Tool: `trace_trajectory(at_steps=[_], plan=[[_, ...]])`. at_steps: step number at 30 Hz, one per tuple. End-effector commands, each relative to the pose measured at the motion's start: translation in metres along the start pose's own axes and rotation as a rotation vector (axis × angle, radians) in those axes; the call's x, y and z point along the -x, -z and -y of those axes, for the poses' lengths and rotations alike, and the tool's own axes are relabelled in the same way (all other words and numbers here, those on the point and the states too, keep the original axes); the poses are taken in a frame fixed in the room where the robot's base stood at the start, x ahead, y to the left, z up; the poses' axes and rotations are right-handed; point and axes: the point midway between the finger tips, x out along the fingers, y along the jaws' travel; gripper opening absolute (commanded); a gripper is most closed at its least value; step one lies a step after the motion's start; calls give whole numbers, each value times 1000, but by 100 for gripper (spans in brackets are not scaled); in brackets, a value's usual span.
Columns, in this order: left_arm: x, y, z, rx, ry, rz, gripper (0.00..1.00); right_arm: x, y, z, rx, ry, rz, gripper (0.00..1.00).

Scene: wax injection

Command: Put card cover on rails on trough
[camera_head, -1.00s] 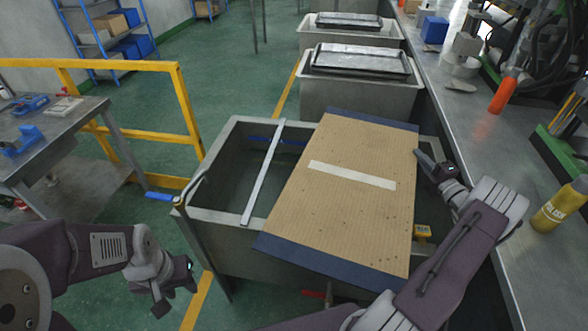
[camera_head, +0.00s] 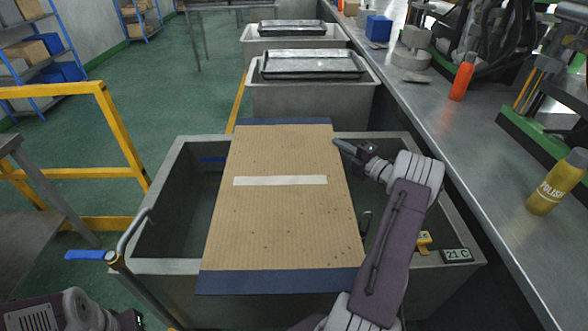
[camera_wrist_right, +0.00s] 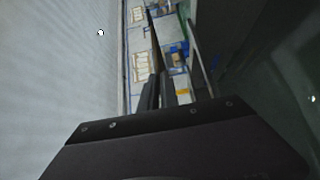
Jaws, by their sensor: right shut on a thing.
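The card cover (camera_head: 275,215), brown with dark blue ends and a white strip, lies over the middle of the grey trough (camera_head: 165,267). Its near blue end overlaps the trough's front rim. Open trough shows on both sides. The rails are hidden under the cover, so I cannot tell whether it touches them. My right gripper (camera_head: 345,149) is shut on the cover's right edge, near the far end. The right wrist view shows its dark fingers (camera_wrist_right: 153,95). My left gripper (camera_head: 132,319) is partly in view at the bottom left, away from the trough; its jaws are unclear.
A metal bench (camera_head: 440,120) runs along the right, with a yellow polish bottle (camera_head: 558,185) and an orange bottle (camera_head: 462,78). A yellow railing (camera_head: 122,135) stands left. Another tub (camera_head: 312,98) stands behind.

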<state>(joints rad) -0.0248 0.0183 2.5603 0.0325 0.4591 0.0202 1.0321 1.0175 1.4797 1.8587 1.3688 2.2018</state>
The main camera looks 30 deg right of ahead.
Motion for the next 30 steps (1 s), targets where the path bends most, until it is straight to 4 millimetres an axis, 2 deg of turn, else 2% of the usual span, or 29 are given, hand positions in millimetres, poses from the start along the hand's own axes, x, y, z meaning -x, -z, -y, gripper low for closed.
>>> trace_trajectory(at_steps=[1, 3, 6, 9, 16, 23, 30], plan=[[-6, -1, 0, 0, 0, 0, 36, -15, 5, 13, -3, -1, -6, 0], [-9, -1, 0, 0, 0, 0, 36, -34, 10, 24, -2, 0, -6, 0], [-12, -1, 0, 0, 0, 0, 36, -56, 13, 37, -2, -1, -4, 0], [-14, -1, 0, 0, 0, 0, 36, -69, 15, 45, 0, -1, -1, 0], [-15, -2, 0, 0, 0, 0, 36, -74, 16, 50, -1, -1, 0, 0], [-24, -2, 0, 0, 0, 0, 36, -73, 15, 87, -2, 0, 0, 0], [-23, -2, 0, 0, 0, 0, 36, -73, 15, 87, 0, -1, 0, 0]])
